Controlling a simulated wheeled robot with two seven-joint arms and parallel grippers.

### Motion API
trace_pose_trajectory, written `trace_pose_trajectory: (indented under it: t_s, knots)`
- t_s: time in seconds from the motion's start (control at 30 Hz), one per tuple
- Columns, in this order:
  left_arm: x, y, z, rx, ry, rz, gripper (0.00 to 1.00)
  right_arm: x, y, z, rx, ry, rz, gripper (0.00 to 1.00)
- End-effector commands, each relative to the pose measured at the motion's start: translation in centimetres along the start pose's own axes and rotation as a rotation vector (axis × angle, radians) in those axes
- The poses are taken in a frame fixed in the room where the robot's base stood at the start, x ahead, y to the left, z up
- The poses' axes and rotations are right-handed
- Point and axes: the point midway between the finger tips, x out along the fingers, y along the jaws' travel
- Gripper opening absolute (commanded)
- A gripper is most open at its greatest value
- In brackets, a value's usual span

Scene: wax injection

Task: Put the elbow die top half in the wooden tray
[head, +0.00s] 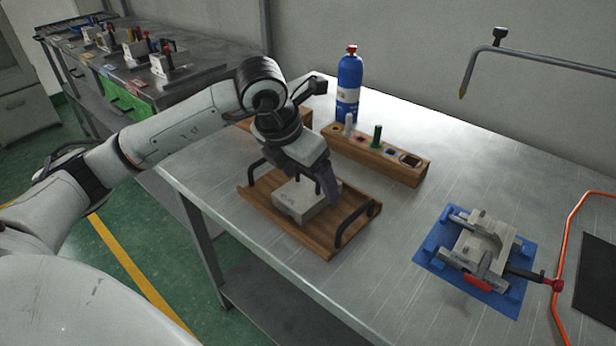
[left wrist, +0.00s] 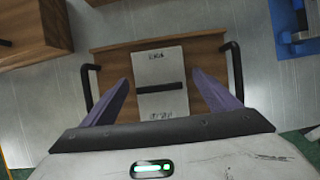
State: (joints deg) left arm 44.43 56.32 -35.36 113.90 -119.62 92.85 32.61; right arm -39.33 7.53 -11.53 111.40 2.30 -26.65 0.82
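A pale grey block with dark markings (head: 303,199), which looks like the elbow die top half, lies in the wooden tray (head: 258,213) with black handles. My left gripper (head: 322,188) is over the tray, pointing down at the block. Its purple fingers stand open on either side of the block, with narrow gaps visible in the left wrist view (left wrist: 160,85). The fingers partly hide the block in the head view. My right gripper is not in view.
A wooden holder (head: 405,171) with several slots stands behind the tray, with a blue bottle (head: 349,80) beyond. A blue fixture (head: 437,243) carrying a pale die part (head: 478,243) and clamps is at right. Bare table lies between tray and fixture.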

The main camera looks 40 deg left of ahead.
Motion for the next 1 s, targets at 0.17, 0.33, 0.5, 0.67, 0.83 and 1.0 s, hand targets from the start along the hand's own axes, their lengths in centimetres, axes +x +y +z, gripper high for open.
trace_pose_trajectory:
  t_s: [0.17, 0.33, 0.5, 0.67, 0.83, 1.0]
  knots:
    - [-0.1, 0.0, 0.1, 0.000, 0.000, 0.000, 0.82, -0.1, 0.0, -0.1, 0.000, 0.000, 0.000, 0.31]
    - [-1.7, 0.0, 0.2, 0.000, -0.006, 0.001, 0.82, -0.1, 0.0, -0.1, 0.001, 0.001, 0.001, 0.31]
    - [-5.2, 0.1, 0.2, 0.000, -0.006, 0.002, 0.82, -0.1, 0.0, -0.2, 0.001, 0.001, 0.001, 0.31]
    - [-8.6, 0.0, 0.2, 0.000, -0.006, 0.001, 0.82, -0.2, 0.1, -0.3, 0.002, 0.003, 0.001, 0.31]
    - [-11.1, 0.0, 0.1, 0.000, -0.003, 0.000, 0.82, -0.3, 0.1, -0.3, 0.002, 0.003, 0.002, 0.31]
    - [-12.1, 0.0, 0.1, 0.000, -0.001, 0.000, 0.82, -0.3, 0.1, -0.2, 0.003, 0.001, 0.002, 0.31]
